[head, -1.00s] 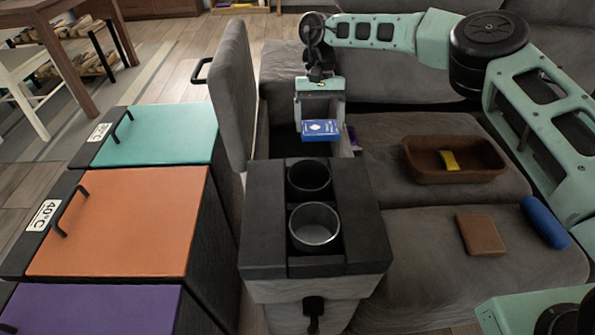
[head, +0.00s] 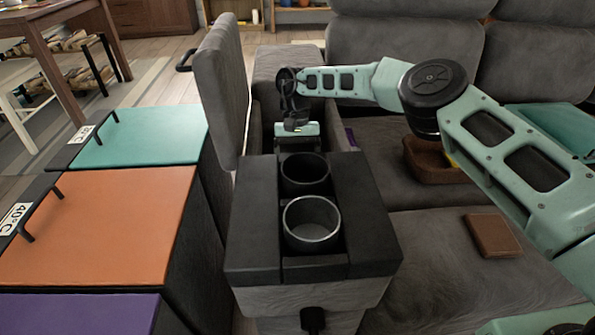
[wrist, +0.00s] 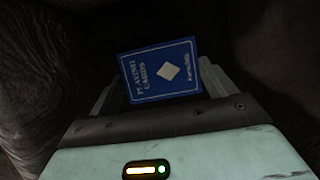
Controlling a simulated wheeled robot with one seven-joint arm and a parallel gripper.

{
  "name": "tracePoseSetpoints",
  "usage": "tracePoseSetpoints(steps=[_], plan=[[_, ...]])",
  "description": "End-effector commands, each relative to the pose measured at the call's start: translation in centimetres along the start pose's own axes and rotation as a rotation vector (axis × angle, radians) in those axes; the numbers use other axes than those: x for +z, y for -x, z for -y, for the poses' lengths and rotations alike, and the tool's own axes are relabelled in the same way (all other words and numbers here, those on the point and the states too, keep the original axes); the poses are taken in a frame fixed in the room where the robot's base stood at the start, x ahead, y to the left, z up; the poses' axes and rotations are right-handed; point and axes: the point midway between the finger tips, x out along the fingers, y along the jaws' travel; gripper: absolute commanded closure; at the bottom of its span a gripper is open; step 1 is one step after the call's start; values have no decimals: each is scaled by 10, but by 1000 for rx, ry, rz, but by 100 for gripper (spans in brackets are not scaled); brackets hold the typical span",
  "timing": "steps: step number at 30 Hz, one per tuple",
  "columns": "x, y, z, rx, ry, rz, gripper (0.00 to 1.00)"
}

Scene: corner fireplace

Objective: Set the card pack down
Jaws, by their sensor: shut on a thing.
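The blue card pack, printed "PLAYING CARDS" (wrist: 160,72), is between the fingers of my gripper (wrist: 163,88) in the wrist view. My gripper is shut on it. Dark space surrounds the pack there, and I cannot tell whether it touches anything below. In the head view my gripper (head: 297,138) reaches down into the open storage space behind the cup-holder console (head: 365,215). The console hides the fingertips and the pack in that view.
A raised grey lid (head: 222,90) stands left of the opening. Two cup holders (head: 312,222) sit in the console. A brown tray (head: 425,165) and a brown wallet (head: 492,235) lie on the sofa seat. Colored-lid boxes (head: 110,220) stand at left.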

Motion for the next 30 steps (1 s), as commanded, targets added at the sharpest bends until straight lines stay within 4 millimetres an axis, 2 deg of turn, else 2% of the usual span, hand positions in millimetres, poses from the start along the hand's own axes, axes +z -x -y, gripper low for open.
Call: tracePoseSetpoints(steps=[1,4,15,16,17,25,30], plan=[[-5,-12,0,1,-1,1,45],[-9,-22,0,1,-1,0,45],[-10,-25,0,0,0,0,45],[-10,-24,0,0,0,0,9],[-10,-24,0,0,0,0,0],[-9,-21,0,0,0,-1,0],[-8,0,1,-2,0,-2,0]])
